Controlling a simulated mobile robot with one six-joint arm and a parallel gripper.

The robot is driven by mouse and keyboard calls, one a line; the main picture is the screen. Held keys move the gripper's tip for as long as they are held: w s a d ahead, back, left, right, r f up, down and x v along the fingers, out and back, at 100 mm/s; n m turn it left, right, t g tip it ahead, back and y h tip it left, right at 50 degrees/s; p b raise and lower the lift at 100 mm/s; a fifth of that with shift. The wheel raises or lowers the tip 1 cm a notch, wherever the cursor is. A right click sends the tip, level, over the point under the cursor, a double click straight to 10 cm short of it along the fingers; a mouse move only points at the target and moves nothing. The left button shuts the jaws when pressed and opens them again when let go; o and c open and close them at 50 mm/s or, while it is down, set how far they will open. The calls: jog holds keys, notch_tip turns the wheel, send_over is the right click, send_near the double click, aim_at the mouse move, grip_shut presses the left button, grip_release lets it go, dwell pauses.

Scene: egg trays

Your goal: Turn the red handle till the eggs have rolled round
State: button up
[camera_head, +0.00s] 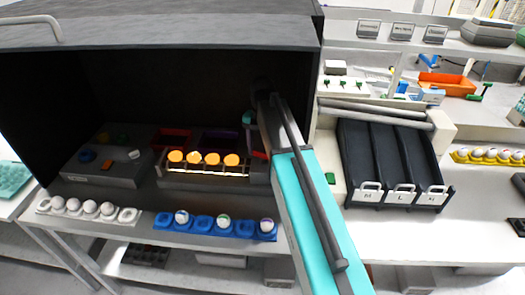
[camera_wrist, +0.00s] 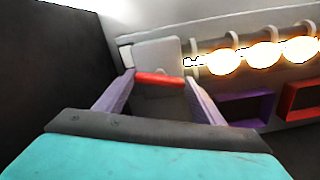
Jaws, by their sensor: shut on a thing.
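The red handle (camera_wrist: 160,79) lies between the two fingers of my gripper (camera_wrist: 156,78) in the wrist view. The fingers are shut on it at its ends. In the head view a small red bit of the handle (camera_head: 260,155) shows at the right end of the egg rack, partly behind my arm. Several eggs (camera_head: 212,159) glow orange in a row on the lit rack (camera_head: 172,179) inside the dark box. Some of these eggs (camera_wrist: 264,54) also show bright in the wrist view, right of the handle. My fingertips are not clear in the head view.
The dark box (camera_head: 290,28) encloses the rack from above and the sides. A grey control box (camera_head: 88,172) stands left of the rack. A blue egg tray (camera_head: 203,225) and a white egg tray (camera_head: 129,215) lie in front. Black lanes (camera_head: 388,150) stand right of my arm.

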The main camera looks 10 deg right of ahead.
jog(key=shift+m, duration=0.6)
jog(key=shift+w, duration=0.1)
jog(key=o, duration=1.1)
jog(key=shift+c, duration=0.2)
jog(key=shift+r, duration=0.1)
notch_tip(320, 180, up, 14)
jog(key=b, duration=0.3)
jog(key=shift+b, duration=0.4)
